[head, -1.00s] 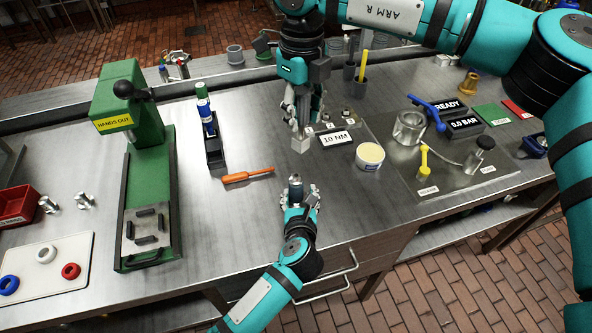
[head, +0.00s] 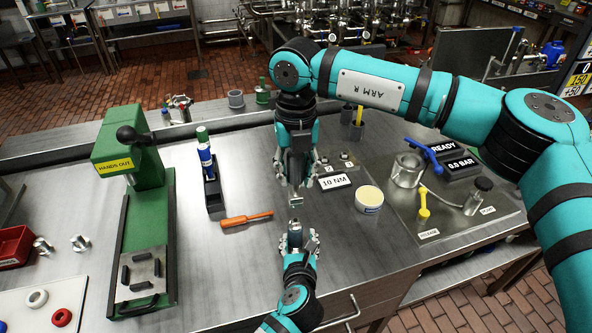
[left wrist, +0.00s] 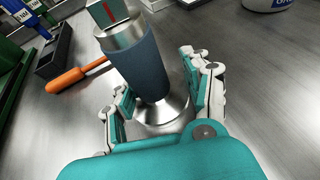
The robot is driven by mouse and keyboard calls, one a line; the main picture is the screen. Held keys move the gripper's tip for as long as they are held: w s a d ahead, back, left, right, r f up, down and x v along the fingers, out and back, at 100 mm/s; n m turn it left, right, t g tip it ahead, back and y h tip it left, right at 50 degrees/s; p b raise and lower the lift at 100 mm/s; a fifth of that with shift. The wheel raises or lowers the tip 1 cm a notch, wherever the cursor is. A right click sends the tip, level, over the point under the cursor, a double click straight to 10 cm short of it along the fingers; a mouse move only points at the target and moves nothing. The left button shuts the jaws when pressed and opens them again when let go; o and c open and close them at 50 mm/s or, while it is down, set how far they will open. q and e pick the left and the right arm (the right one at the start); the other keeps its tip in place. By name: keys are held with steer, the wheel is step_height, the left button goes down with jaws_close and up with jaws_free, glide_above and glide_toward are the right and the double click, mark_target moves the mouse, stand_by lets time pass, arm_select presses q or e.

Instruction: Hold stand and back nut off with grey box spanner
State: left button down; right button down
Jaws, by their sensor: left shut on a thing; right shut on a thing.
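The stand (left wrist: 140,66) is upright on the bench, with a dark blue-grey body and a flared steel foot. My left gripper (head: 297,241) is shut on the stand from the front. In the left wrist view its fingers are on either side of the stand. My right gripper (head: 297,182) points down, shut on the grey box spanner (head: 295,202), whose lower end shows just above the stand. The nut is not clearly visible.
An orange-handled tool (head: 246,219) lies left of the stand. A green press (head: 140,220) stands further left. A 10 NM sign (head: 335,182), a cream-topped tub (head: 369,199) and a steel plate with fittings (head: 440,220) are to the right.

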mark_target(295, 195)
arm_select(q)
steer(key=shift+f, duration=0.15)
arm_select(e)
steer(key=shift+f, duration=0.15)
steer(key=shift+f, duration=2.15)
steer(key=shift+f, duration=1.1)
steer(key=shift+n, duration=1.7)
steer(key=shift+n, duration=0.3)
steer(key=n, duration=0.2)
steer(key=shift+a+n, duration=0.1)
steer(key=shift+n, duration=0.3)
arm_select(q)
steer(key=shift+s, duration=0.1)
